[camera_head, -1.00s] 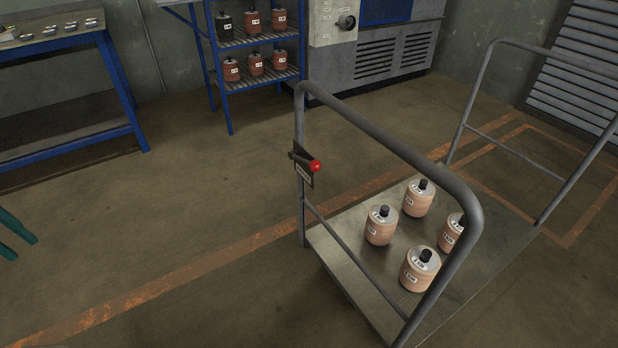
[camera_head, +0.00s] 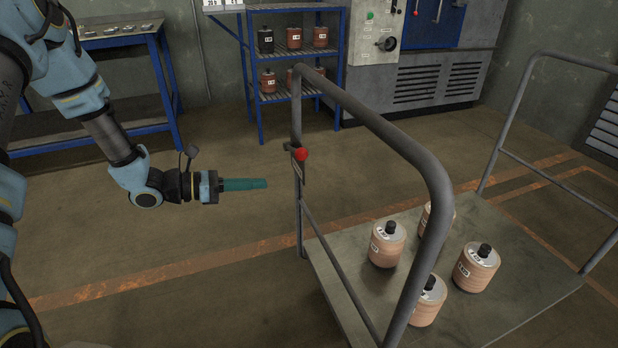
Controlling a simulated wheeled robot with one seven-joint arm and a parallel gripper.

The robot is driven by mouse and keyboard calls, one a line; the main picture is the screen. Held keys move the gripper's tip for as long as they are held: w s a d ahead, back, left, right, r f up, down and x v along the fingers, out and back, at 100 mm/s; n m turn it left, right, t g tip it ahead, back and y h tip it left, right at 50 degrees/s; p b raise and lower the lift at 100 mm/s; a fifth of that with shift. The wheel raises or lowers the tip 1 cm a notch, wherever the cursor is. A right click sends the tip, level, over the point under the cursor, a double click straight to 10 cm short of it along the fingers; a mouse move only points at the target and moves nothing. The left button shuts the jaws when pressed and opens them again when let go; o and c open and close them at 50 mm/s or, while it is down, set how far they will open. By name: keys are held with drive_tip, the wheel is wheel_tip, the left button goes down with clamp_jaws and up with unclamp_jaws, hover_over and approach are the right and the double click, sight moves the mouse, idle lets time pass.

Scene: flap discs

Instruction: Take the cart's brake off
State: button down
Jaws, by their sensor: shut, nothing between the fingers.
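The cart (camera_head: 542,290) stands at the right, with a grey tube handle at its near end and another at its far end. The brake lever has a red knob (camera_head: 301,154) and sits on a dark bracket on the left post of the near handle. My gripper (camera_head: 266,184) is shut and empty, its teal fingers pointing right. It is left of the post and a little lower than the knob in the picture, with a gap between. I cannot tell their difference in depth.
Several copper-coloured canisters (camera_head: 387,245) stand on the cart deck. A blue shelf (camera_head: 262,98) with more canisters, a blue-legged bench (camera_head: 165,75) and a grey machine (camera_head: 425,80) stand behind. The floor left of the cart is clear around an orange line.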

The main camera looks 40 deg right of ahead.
sight(294, 150)
drive_tip(key=shift+d+f+n+h, duration=0.25)
drive_tip(key=shift+d+n+h, duration=0.05)
drive_tip(key=shift+d, duration=0.35)
drive_tip(key=s+d+r+p, duration=0.1)
drive_tip(key=s+d+r, duration=0.1)
drive_tip(key=d, duration=0.6)
drive_tip(key=shift+s+d+r, duration=0.25)
drive_tip(key=shift+s+d, duration=0.05)
drive_tip(key=shift+s, duration=0.2)
drive_tip(key=shift+p, duration=0.3)
